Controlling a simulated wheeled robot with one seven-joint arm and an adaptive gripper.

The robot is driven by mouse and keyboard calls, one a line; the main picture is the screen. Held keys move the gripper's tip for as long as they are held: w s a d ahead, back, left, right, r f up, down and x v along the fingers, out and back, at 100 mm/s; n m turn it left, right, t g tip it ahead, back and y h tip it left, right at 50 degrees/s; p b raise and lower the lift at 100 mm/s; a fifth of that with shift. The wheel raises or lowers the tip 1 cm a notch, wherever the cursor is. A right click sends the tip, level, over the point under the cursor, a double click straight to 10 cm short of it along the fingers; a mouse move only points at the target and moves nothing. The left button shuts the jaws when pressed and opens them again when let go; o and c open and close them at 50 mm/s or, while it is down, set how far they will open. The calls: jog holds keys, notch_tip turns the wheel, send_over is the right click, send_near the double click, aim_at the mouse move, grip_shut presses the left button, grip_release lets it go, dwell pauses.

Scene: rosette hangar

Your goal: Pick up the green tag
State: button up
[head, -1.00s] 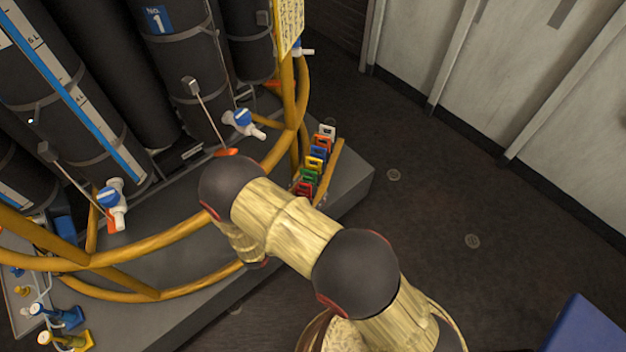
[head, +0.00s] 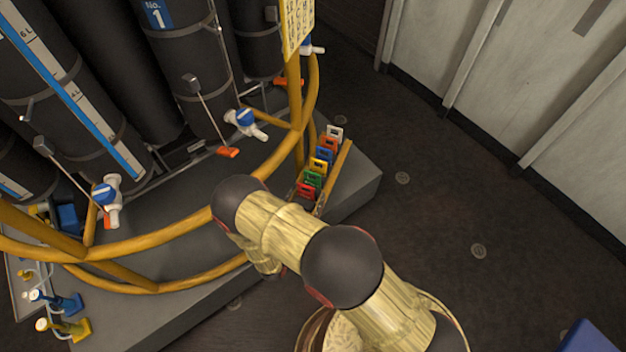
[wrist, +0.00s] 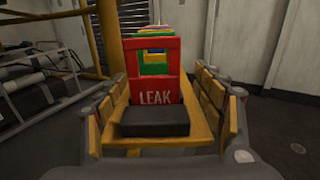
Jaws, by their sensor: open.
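The green tag (head: 313,180) stands in a row of coloured tags in a yellow rack (head: 336,176), between the yellow tag (head: 318,166) and the red tag (head: 306,191). In the wrist view, the red tag marked LEAK (wrist: 154,90) is in front, and mostly hides the green tag (wrist: 152,69), which shows through its window. My gripper (wrist: 163,98) is open and empty, with one finger on each side of the row. Whether the fingers touch anything cannot be told. In the head view I cannot make out the gripper behind my arm.
The rack stands on a grey plinth (head: 352,190) near its corner. A curved yellow rail (head: 170,236) and black cylinders with blue-handled valves (head: 243,118) stand to the left. Dark floor (head: 440,200) is clear to the right, up to a pale panelled wall (head: 490,50).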

aim_at(312, 182)
jog(key=b+x, duration=0.1)
jog(key=x, duration=0.4)
jog(key=shift+w+a+f+b, duration=0.15)
jog(key=shift+w+a+b, duration=0.1)
jog(key=shift+b, duration=0.15)
jog(key=shift+w+d, duration=0.2)
jog(key=shift+w, duration=0.25)
jog(key=shift+c, duration=0.9)
jog(key=c, duration=0.8)
jog(key=shift+c, duration=0.4)
notch_tip(312, 182, up, 10)
jog(key=p, duration=0.3)
